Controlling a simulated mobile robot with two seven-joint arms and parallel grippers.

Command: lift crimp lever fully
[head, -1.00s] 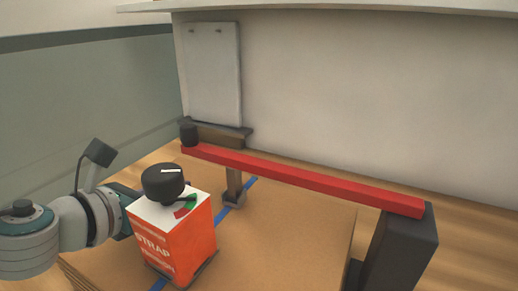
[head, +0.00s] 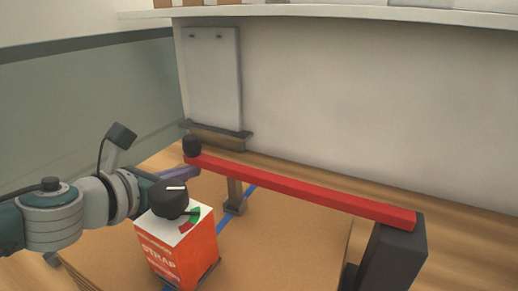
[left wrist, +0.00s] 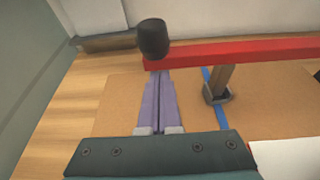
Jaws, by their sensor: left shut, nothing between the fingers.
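The crimp lever is a long red bar (head: 305,190), slanting from a black post (head: 400,255) at right to a black knob (head: 192,146) at its left end. The bar (left wrist: 240,54) and knob (left wrist: 153,38) also show in the left wrist view. My left gripper (head: 197,171) is shut and empty, its purple fingers together. In the left wrist view the fingertips (left wrist: 158,74) reach the underside of the bar near the knob. I cannot tell whether they touch it. My right gripper is not in view.
An orange strap tension box (head: 178,255) with a black dial (head: 169,199) stands close in front of my left gripper. A brown bracket (head: 236,195) stands under the bar beside a blue strap (head: 224,222) on the cardboard (head: 290,250). A pale wall panel (head: 350,110) rises behind.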

